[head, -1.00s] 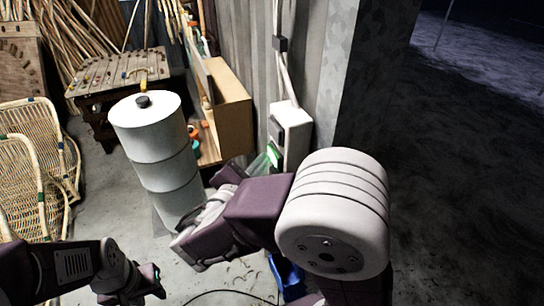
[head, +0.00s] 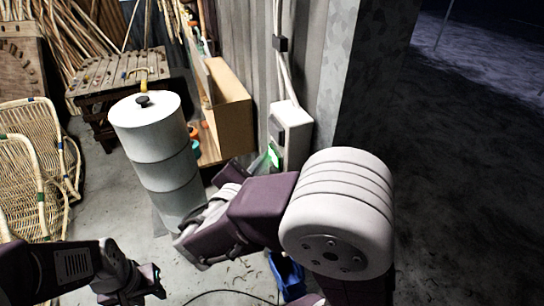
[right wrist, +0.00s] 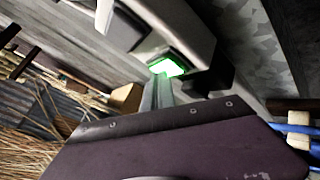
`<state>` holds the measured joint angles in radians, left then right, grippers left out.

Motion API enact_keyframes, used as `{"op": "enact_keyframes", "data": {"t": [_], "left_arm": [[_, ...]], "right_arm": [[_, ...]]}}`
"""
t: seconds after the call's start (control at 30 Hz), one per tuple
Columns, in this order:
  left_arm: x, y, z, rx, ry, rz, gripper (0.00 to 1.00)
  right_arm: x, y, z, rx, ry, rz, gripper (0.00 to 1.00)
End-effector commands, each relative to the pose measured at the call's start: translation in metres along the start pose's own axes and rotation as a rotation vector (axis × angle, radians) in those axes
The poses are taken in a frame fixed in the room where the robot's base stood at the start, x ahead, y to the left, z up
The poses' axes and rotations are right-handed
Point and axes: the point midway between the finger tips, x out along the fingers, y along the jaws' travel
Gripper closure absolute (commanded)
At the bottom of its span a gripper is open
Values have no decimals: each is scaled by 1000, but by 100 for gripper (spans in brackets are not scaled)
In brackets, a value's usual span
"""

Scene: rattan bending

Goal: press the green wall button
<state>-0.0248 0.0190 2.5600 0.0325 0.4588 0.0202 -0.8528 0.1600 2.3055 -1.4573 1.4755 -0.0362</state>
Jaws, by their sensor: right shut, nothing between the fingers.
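The green wall button (head: 274,156) glows on the lower part of a pale box fixed to the wall. In the right wrist view the lit button (right wrist: 168,66) is just beyond my fingertips. My right gripper (head: 260,163) is shut and empty, its tips beside the button; it also shows in the right wrist view (right wrist: 161,80). I cannot tell whether the tips touch the button. Part of the gripper is hidden behind my own right arm in the head view. My left gripper (head: 152,284) is low at the left, far from the button; its jaw opening is unclear.
A white stacked cylinder (head: 158,160) stands left of my right gripper. A wooden cabinet (head: 228,110) stands against the wall behind it. Rattan chairs (head: 40,170) and a workbench (head: 120,80) are at the left. A blue bin (head: 287,275) is on the floor below my right arm.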

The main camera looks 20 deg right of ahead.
Motion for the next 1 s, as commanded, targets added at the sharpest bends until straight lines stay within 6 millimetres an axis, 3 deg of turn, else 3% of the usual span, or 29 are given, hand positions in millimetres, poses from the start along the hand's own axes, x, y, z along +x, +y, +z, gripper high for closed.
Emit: {"op": "enact_keyframes", "data": {"t": [0.8, 1.0], "left_arm": [[0, 0, 0, 0, 0, 0, 64], [-4, 0, 0, 0, 0, 0, 64]], "right_arm": [[-3, 2, -1, 0, -1, 0, 100], [-18, 13, -12, -1, 0, 2, 100]]}}
